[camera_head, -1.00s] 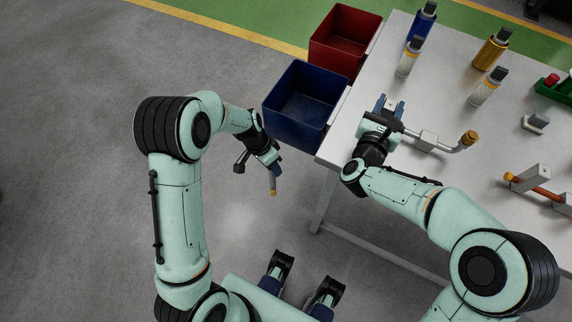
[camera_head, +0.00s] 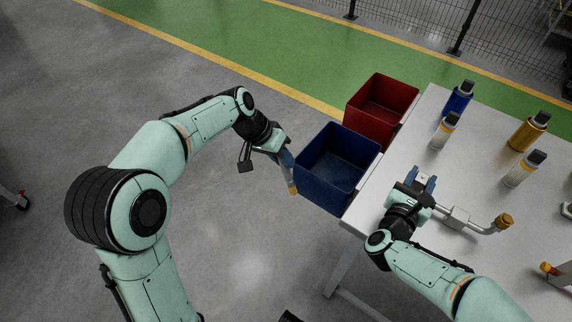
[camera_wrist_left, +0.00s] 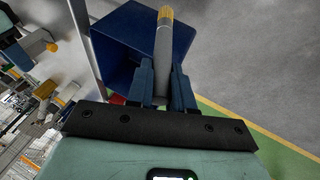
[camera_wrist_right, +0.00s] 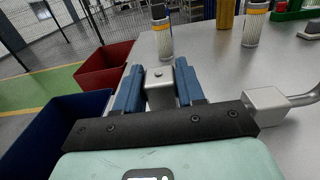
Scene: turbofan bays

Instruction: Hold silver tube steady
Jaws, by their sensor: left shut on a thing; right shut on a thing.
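The silver tube (camera_head: 477,227) lies on the table, bent at its right end, with a gold end fitting (camera_head: 505,221) and a grey block (camera_head: 457,217) around it. My right gripper (camera_head: 422,184) is shut at its left end; the exact contact is hidden. In the right wrist view a grey block (camera_wrist_right: 160,86) shows between the blue fingers, and the tube (camera_wrist_right: 303,99) leaves another block at right. My left gripper (camera_head: 286,160) is shut on a grey rod-shaped tool with a yellow tip (camera_wrist_left: 163,45), held off the table beside the blue bin.
A blue bin (camera_head: 329,189) and a red bin (camera_head: 358,118) stand along the table's (camera_head: 400,160) left edge. Open floor lies at left.

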